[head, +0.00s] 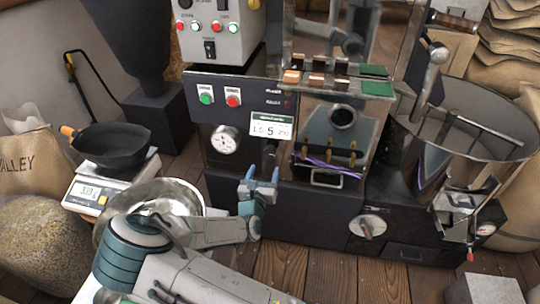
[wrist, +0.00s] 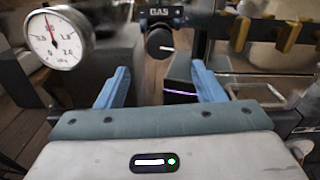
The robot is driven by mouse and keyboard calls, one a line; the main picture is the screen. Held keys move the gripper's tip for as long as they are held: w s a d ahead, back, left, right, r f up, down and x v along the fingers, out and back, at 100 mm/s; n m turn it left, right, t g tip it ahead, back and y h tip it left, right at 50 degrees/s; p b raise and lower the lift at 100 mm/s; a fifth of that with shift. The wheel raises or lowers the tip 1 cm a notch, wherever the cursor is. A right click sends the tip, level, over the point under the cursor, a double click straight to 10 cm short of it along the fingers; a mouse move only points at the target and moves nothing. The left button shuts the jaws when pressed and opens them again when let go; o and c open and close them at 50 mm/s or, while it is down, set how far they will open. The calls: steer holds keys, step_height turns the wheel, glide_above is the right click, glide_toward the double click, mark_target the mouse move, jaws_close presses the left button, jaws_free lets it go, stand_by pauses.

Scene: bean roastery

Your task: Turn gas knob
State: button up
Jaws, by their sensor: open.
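The gas knob (wrist: 159,43) is a dark round knob with a pale pointer, under a plate lettered GAS (wrist: 168,13) in the wrist view. I cannot make it out in the head view. My gripper (wrist: 160,82) is open and its blue fingers are empty. The knob shows ahead of the fingers, in the gap between them and a little above their tips in the picture. No contact shows. In the head view my gripper (head: 263,178) is in front of the roaster's dark front panel, below the display card (head: 270,126).
A round dial gauge (head: 224,140) is on the panel, left of the knob; it also shows in the wrist view (wrist: 59,38). A glossy panel with brass hooks (head: 328,152) is to the right. A pan (head: 110,148) on a scale (head: 85,192) and a steel bowl (head: 150,194) stand left.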

mark_target(270, 154)
steer(key=b+x, duration=0.1)
steer(key=x, duration=0.8)
steer(key=shift+b, duration=0.35)
steer(key=c, duration=1)
